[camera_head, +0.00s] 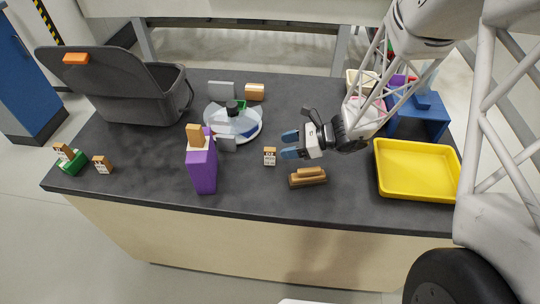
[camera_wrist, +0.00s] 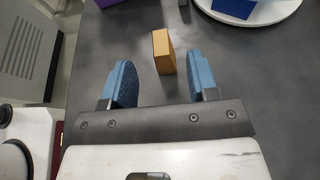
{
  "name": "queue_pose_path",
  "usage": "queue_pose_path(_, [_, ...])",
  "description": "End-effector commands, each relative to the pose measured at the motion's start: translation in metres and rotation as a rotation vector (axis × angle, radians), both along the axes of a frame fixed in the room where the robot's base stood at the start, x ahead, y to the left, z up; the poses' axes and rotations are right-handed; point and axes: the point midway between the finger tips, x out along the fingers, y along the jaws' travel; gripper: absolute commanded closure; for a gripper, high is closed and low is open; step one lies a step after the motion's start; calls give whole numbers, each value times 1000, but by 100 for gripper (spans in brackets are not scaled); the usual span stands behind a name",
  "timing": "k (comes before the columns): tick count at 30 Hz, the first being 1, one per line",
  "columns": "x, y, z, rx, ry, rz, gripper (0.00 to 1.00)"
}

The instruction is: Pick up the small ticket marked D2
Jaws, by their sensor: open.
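A small orange and white ticket (camera_head: 270,157) stands upright on the dark worktop, just left of my gripper (camera_head: 289,145). Its print is too small for me to read surely. Two similar tickets are at the far left: one stands on the worktop (camera_head: 102,165), and one sits in a green holder (camera_head: 65,153); I cannot tell which is D2. In the wrist view an orange block, apparently the nearest ticket (camera_wrist: 163,52), stands between and slightly beyond the blue fingertips of my gripper (camera_wrist: 160,78). My gripper is open and empty, with no finger touching it.
A brown wooden brush or block (camera_head: 308,178) lies below my gripper. A yellow tray (camera_head: 418,196) is at right, beside a blue stand (camera_head: 420,115). A purple box (camera_head: 202,165), a round white turntable (camera_head: 256,131) and an open grey bin (camera_head: 130,95) stand to the left.

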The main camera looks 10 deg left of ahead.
Motion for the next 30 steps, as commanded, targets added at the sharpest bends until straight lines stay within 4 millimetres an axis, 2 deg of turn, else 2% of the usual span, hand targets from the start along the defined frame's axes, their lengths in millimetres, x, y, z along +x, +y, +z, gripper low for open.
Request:
queue_pose_path(7, [0,3,-1,0,-1,1,46])
queue_pose_path(18, [-1,23,-10,-1,-1,1,46])
queue_pose_path(30, [-1,24,-10,-1,-1,1,46])
